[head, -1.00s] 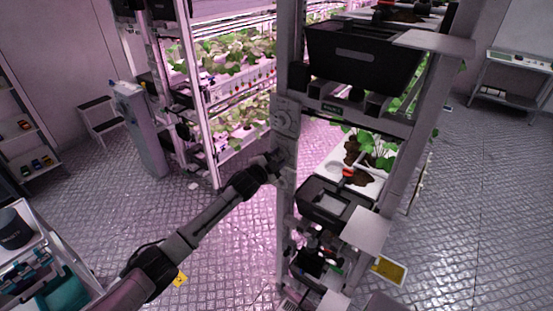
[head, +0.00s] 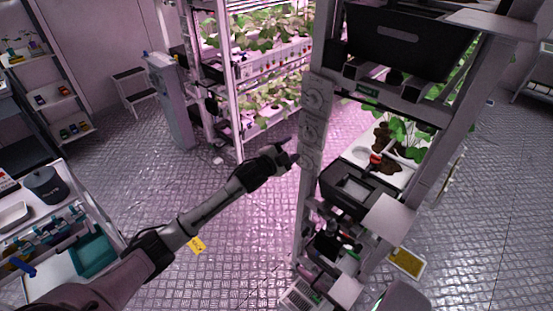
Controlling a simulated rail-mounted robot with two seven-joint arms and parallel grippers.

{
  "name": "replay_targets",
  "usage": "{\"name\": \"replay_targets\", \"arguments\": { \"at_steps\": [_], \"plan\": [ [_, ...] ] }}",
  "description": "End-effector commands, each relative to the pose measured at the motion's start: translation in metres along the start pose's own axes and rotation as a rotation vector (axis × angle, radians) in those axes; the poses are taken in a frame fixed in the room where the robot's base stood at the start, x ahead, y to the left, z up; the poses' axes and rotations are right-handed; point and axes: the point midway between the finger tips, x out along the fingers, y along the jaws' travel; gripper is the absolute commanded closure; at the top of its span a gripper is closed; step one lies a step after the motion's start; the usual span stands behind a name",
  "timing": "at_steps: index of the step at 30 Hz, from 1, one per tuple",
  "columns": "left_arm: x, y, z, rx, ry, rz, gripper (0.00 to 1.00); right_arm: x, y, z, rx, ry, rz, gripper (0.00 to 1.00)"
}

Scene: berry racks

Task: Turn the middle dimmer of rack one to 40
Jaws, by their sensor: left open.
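The near rack's post (head: 312,120) carries a column of round grey dimmer dials. The middle dimmer (head: 310,129) shows faintly, grey on grey, with another dial (head: 317,97) above it. The lower part of the panel is partly behind my gripper's tip. The dial readings are too small to read. My left gripper (head: 289,158) is open and empty, just left of the post and below the middle dimmer in the picture. I cannot tell whether it touches the post. My right gripper is not in view.
The near rack holds a black crate (head: 405,42), a lower black bin (head: 352,190) and a white plant tray (head: 408,172). A lit plant rack (head: 232,75) stands behind.

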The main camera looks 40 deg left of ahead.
Motion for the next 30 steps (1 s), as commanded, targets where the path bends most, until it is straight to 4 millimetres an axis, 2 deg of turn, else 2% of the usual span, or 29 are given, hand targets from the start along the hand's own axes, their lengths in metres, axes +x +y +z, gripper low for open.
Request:
{"name": "replay_targets", "arguments": {
  "at_steps": [1,6,12,18,30],
  "plan": [
    [-0.01,0.001,0.0,0.003,0.002,0.001,0.43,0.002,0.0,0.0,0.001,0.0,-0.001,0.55],
    [-0.035,0.001,0.0,0.002,0.001,0.001,0.43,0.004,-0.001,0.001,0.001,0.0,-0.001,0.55],
    [-0.053,0.001,0.0,0.002,0.0,0.001,0.43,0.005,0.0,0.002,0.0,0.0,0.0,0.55],
    [-0.061,-0.001,0.0,0.001,0.001,-0.001,0.43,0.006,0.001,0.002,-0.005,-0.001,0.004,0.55],
    [-0.061,-0.001,0.0,0.001,0.001,-0.001,0.43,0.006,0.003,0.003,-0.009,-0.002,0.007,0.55]
  ]
}}
